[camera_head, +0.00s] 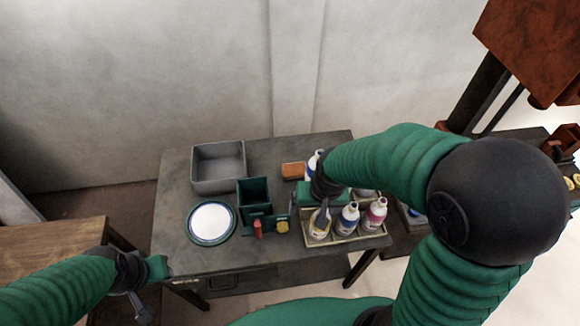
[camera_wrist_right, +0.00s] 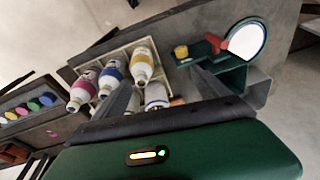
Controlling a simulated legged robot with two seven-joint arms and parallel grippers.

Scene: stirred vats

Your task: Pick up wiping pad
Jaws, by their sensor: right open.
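A small flat orange-brown block (camera_head: 293,170), which looks like the wiping pad, lies on the grey table (camera_head: 175,240), behind the bottle tray. Only a sliver of orange (camera_wrist_right: 178,101) shows in the right wrist view, beyond the bottles. My right gripper (camera_head: 321,212) is open over the bottle tray, to the right of the block and nearer me. In the right wrist view, its two fingers (camera_wrist_right: 160,88) stand apart with bottles visible beyond them. My left gripper (camera_head: 140,302) hangs off the table's front left corner, its jaw gap unclear.
A tray (camera_head: 345,240) holds several bottles, including pink (camera_head: 375,214) and blue (camera_head: 347,218) ones. A grey bin (camera_head: 218,185), a dark green holder (camera_head: 253,195), a white plate (camera_head: 211,222), a red item (camera_head: 258,229) and a yellow item (camera_head: 282,227) are to the left.

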